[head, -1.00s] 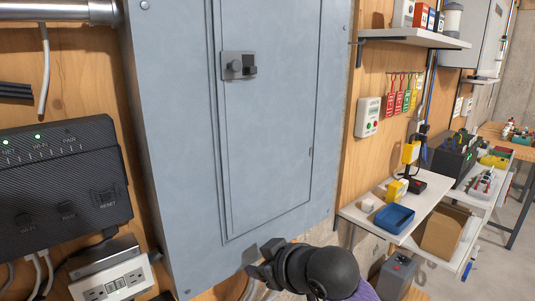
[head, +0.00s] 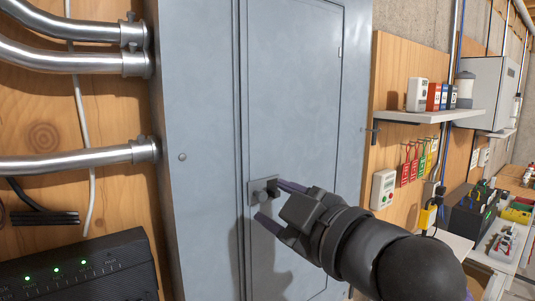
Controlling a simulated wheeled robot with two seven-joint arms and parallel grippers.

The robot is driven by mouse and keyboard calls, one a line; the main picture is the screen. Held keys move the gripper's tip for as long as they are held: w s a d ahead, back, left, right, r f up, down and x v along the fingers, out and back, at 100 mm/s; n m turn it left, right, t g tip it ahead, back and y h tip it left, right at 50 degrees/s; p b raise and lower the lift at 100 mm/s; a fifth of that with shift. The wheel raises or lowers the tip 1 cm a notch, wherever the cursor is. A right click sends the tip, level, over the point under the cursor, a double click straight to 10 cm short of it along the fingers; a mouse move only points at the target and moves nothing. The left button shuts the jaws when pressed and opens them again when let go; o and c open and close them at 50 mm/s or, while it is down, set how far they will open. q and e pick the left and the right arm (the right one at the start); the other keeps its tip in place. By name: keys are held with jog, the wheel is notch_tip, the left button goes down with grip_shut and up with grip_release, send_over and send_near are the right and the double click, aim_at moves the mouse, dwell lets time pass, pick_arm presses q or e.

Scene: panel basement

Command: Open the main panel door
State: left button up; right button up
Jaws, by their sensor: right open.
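The main panel door (head: 298,100) is a grey-blue metal door set in a larger grey cabinet (head: 200,90), and it looks closed. Its latch (head: 258,194), a small metal plate with a round knob, sits on the door's left edge. My right gripper (head: 273,202) comes in from the lower right. Its two purple fingers are apart, one above and one below the latch knob. I cannot tell whether the fingers touch the knob. The gripper and arm hide the lower part of the door. My left gripper is not in view.
Metal conduits (head: 75,160) enter the cabinet's left side. A black router (head: 75,270) with green lights is at lower left. On the right, a shelf (head: 430,115) holds small boxes, with hanging tags (head: 415,165) below and a workbench area beyond.

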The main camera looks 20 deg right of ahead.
jog(key=shift+w+a+r, duration=0.1)
jog(key=shift+w+r, duration=0.05)
jog(key=shift+w, duration=0.2)
jog(key=shift+w+a+f, duration=0.15)
jog(key=shift+w+a, duration=0.05)
jog(key=shift+w, duration=0.3)
jog(key=shift+w+a+f, duration=0.15)
jog(key=shift+w+a, duration=0.05)
jog(key=shift+w, duration=0.3)
jog(key=shift+s, duration=0.1)
jog(key=shift+d, duration=0.1)
jog(key=shift+c, duration=0.8)
grip_shut()
